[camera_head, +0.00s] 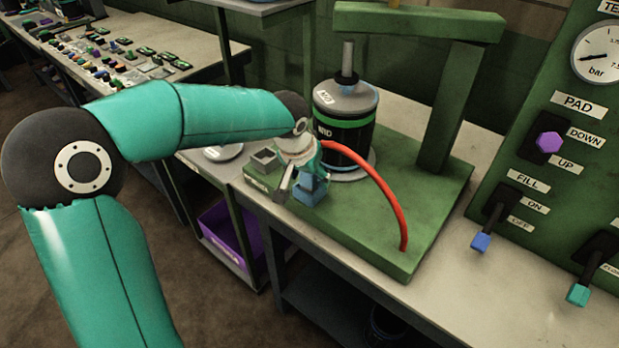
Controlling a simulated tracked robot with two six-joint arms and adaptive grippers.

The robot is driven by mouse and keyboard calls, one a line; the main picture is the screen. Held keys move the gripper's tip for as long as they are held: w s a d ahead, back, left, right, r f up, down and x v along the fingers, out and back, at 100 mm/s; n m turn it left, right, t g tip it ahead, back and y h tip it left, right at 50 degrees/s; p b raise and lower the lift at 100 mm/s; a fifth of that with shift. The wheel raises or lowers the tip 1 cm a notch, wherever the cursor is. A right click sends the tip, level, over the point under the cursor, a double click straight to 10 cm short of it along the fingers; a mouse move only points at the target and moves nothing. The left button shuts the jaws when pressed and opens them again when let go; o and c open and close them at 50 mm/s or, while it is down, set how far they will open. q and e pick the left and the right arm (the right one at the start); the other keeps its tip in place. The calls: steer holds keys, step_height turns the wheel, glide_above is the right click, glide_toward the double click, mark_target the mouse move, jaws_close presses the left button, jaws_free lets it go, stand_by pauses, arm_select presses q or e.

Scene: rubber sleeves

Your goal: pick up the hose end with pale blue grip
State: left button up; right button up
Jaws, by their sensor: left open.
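A red hose (378,185) arches over a green base plate. One end meets the plate near its front right corner; the other runs up behind my left gripper. A pale blue block-like grip (309,190) shows just beyond and below the gripper, at the plate's left part. The join between the hose and this grip is hidden by my gripper. My left gripper (297,180) is open, with its fingers pointing down close beside the blue grip. I cannot tell whether they touch it. My right gripper is out of view.
A black cylinder with a green band (345,122) stands behind the gripper under a green press frame (447,110). A control panel (548,200) with levers and a gauge is at right. A small grey square block (264,160) sits left of the gripper. A purple bin (230,232) is below.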

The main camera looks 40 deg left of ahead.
arm_select(q)
jaws_close()
steer(key=shift+r, duration=0.15)
step_height(320, 180, up, 20)
steer(key=p, duration=0.1)
steer(key=shift+p, duration=0.4)
